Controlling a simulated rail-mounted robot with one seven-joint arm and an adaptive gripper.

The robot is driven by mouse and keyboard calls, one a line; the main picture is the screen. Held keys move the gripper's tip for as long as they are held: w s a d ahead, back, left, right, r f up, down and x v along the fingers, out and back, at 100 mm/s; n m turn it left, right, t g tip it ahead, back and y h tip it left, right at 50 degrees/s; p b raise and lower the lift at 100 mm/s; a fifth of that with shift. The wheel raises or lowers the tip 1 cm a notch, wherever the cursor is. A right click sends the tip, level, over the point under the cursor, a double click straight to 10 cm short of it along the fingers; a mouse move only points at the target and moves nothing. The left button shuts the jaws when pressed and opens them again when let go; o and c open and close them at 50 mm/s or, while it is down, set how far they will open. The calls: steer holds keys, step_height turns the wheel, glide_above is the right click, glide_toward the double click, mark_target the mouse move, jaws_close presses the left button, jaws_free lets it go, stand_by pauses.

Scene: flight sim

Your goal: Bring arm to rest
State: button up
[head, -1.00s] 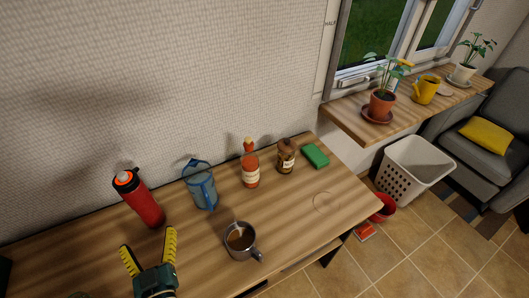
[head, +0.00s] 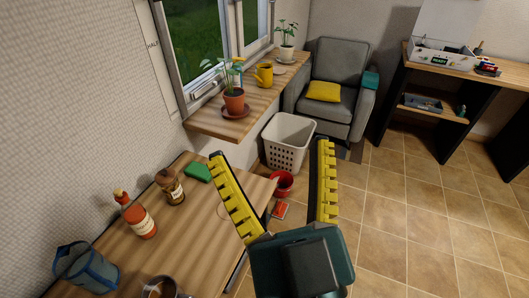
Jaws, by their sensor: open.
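My gripper (head: 268,175) shows large at the lower middle of the head view. Its two yellow ridged fingers are spread wide and nothing is between them. It appears over the right end of the wooden table (head: 200,250), in front of the floor and the white basket. Its dark green body is at the bottom of the picture.
A sauce bottle (head: 136,215), a brown jar (head: 170,186), a green block (head: 197,172), a blue pitcher (head: 85,268) and a mug (head: 162,288) stand on the table. A white basket (head: 287,143) and red pot (head: 282,183) are on the floor. Tiled floor (head: 420,220) at right is clear.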

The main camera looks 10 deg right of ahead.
step_height(320, 180, up, 34)
steer(key=p, duration=3.4)
